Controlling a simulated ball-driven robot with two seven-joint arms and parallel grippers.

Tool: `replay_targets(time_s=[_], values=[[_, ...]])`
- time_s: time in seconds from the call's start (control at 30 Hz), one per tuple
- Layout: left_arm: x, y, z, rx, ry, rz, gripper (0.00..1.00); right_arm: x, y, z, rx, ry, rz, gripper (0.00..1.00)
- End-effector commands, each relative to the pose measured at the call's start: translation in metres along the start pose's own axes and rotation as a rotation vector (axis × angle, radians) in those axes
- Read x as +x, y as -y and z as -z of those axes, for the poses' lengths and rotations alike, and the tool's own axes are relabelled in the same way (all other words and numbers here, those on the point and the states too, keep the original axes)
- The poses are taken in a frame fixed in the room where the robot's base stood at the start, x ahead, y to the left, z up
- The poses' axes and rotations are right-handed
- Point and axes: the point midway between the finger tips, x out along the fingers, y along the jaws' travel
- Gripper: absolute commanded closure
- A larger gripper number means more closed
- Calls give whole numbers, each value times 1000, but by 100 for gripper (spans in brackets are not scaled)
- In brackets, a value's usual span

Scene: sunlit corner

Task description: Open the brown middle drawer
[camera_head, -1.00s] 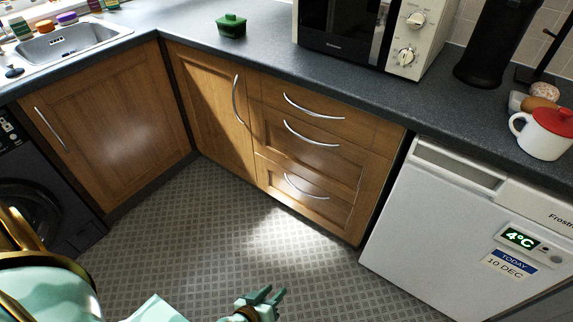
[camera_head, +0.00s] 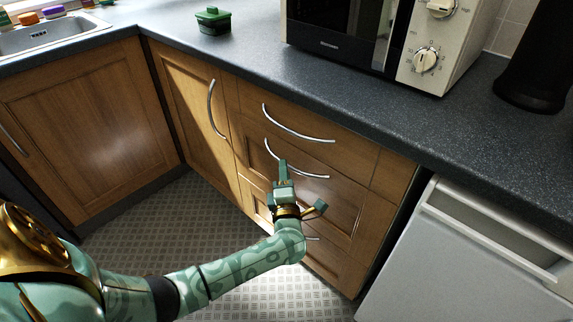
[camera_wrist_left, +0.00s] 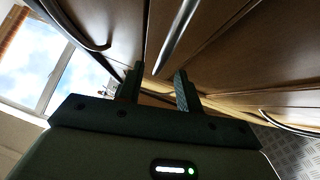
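The brown middle drawer (camera_head: 335,199) is in the wooden cabinet, with its front looking flush. Its curved silver handle (camera_head: 310,172) runs across the upper part of the front. My left gripper (camera_head: 302,184) is open just in front of this drawer, close below the handle. In the left wrist view the two dark fingers of my left gripper (camera_wrist_left: 159,69) stand apart with nothing between them. A silver handle (camera_wrist_left: 177,38) lies just beyond the fingertips there; I see no contact. My right gripper is not in view.
The top drawer (camera_head: 300,117) is above, and the lower drawer (camera_head: 325,262) is partly hidden by my left arm. A cupboard door (camera_head: 190,110) with a vertical handle adjoins on the left. A white fridge (camera_head: 450,260) stands right. The worktop (camera_head: 260,65) overhangs.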

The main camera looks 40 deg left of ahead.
Motion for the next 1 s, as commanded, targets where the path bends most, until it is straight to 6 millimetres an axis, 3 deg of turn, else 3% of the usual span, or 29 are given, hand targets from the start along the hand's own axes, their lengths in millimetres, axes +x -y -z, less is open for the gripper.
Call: replay_targets(time_s=[0.1, 0.23, 0.6, 0.73, 1.0], values=[[22, 4, 1, 4, 0, 1, 64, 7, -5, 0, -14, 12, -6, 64], [37, 3, 0, 4, 0, 0, 64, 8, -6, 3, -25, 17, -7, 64], [45, 0, 0, 3, 0, 1, 64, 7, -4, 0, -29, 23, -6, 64], [44, 0, 0, 3, 0, 1, 98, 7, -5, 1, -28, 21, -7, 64], [43, 0, 1, 3, 0, 1, 100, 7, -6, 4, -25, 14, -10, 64]])
